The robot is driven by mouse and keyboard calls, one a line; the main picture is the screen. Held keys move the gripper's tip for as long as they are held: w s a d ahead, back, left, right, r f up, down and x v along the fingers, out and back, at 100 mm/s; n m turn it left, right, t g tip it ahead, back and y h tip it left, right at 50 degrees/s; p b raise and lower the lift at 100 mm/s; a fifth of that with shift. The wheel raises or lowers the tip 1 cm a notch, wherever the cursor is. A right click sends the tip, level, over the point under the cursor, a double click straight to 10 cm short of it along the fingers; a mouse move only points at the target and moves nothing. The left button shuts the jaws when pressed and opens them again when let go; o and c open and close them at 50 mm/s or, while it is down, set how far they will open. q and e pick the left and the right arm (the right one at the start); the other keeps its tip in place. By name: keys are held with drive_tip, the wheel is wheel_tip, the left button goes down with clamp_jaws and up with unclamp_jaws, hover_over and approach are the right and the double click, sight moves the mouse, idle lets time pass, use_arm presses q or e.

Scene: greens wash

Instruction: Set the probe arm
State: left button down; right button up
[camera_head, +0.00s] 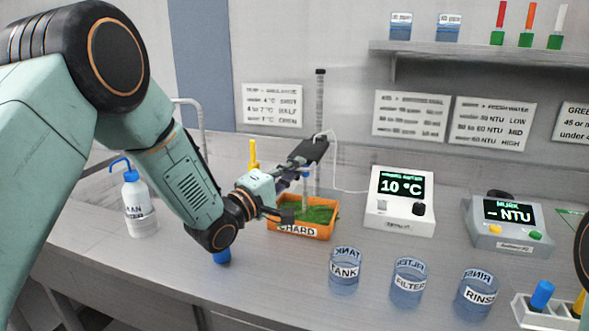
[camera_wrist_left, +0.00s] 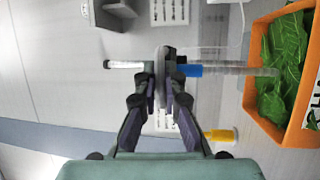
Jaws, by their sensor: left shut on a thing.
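The probe arm (camera_head: 308,150) is a dark bar on an upright rod (camera_head: 320,95) behind the orange CHARD crate (camera_head: 300,231). My left gripper (camera_head: 288,183) is beside the crate's back left, shut on the probe arm. In the left wrist view the gripper (camera_wrist_left: 161,88) closes on a narrow grey part of the probe arm (camera_wrist_left: 162,58). A probe with a blue collar (camera_wrist_left: 188,71) reaches from there to the crate (camera_wrist_left: 258,100), over the leaves. The fingers hide part of the grip. The right gripper is out of view.
The thermometer box (camera_head: 400,205) reads 10 °C, right of the crate. A NTU meter (camera_head: 507,230) stands farther right. TANK (camera_head: 344,272), FILTER (camera_head: 409,284) and RINSE (camera_head: 476,296) beakers stand in front. A wash bottle (camera_head: 138,205) stands at left.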

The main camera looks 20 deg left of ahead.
use_arm(q)
drive_tip(key=shift+r, duration=0.15)
wheel_tip(320, 180, up, 10)
drive_tip(key=p, duration=0.7)
drive_tip(key=shift+w, duration=0.15)
drive_tip(key=c, duration=1.8)
unclamp_jaws()
drive_tip(key=o, duration=0.4)
drive_tip(key=shift+d+f, duration=0.1)
drive_tip(key=shift+f, duration=0.1)
drive_tip(key=shift+c, duration=0.2)
